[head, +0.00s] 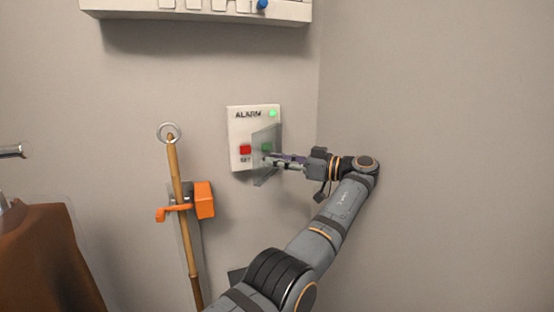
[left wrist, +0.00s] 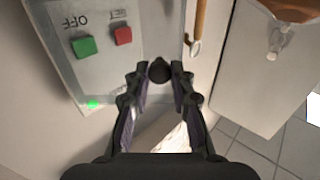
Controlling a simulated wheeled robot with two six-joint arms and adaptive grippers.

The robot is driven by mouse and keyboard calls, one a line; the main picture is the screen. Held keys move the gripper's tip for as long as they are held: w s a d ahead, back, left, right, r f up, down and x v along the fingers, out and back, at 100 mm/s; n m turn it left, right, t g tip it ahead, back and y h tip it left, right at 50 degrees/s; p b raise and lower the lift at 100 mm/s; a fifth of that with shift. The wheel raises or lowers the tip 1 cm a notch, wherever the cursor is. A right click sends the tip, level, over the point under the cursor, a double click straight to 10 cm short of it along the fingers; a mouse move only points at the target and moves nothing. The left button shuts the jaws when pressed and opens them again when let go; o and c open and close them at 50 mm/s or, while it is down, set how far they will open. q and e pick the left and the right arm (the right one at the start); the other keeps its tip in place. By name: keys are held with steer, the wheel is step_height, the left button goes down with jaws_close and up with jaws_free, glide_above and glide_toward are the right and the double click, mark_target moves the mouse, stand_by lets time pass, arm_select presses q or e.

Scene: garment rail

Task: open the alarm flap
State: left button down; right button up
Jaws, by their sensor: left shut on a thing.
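The white alarm panel (head: 240,125) is on the wall, with a lit green lamp, a red button (head: 245,150) and a green button (head: 267,147). Its clear flap (head: 264,172) stands out from the panel at an angle, its free edge away from the wall; the red button is uncovered, and the green one shows behind the flap. My left gripper (head: 272,160) is at the flap from the right. In the left wrist view its fingertips are closed on a dark round knob (left wrist: 159,70), with the panel's buttons (left wrist: 84,46) behind, upside down. My right gripper is not in view.
A bamboo pole (head: 176,185) with a ring sits in an orange clip (head: 204,200) left of the panel. A white shelf or box (head: 200,12) is above. A brown garment (head: 45,255) hangs at lower left. A wall corner lies right of the panel.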

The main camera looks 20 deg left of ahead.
arm_select(q)
steer(key=c, duration=1.2)
jaws_free()
steer(key=shift+o, duration=0.2)
